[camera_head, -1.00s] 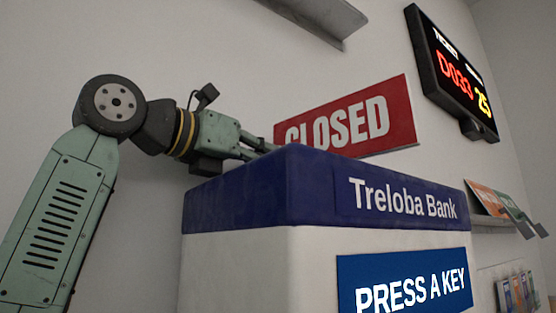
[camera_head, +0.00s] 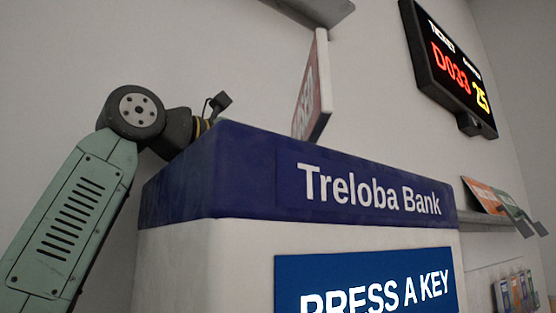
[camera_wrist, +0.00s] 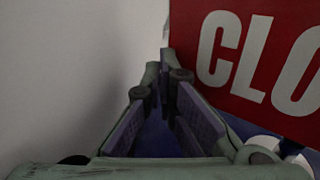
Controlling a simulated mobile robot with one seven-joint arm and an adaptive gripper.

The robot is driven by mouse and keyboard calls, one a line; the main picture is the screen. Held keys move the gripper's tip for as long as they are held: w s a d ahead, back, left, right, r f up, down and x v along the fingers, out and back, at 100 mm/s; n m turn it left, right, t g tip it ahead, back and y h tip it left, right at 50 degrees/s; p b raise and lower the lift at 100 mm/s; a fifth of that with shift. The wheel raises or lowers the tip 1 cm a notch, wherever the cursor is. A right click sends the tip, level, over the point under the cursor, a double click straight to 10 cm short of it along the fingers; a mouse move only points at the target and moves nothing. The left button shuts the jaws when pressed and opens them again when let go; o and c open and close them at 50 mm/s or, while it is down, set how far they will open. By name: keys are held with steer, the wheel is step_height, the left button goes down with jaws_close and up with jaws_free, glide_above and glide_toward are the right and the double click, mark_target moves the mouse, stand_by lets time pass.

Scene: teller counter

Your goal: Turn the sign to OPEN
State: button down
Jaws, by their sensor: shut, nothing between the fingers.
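The red sign (camera_head: 311,95) stands above the blue top of the kiosk in the head view. It is swung nearly edge-on there, and only the end of its white lettering shows on the narrow face. In the wrist view the sign (camera_wrist: 247,65) fills the upper right, with the letters "CLO" readable. My gripper (camera_wrist: 164,72) is shut and empty, its tips just beside the sign's left edge in that view. I cannot tell whether they touch it.
A ticket display (camera_head: 455,75) hangs on the right wall. A grey shelf (camera_head: 318,8) is above. Leaflets (camera_head: 495,203) stick out at the right.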

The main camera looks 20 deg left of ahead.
steer(key=shift+w+d, duration=0.2)
steer(key=shift+d, duration=0.1)
stand_by(0.4)
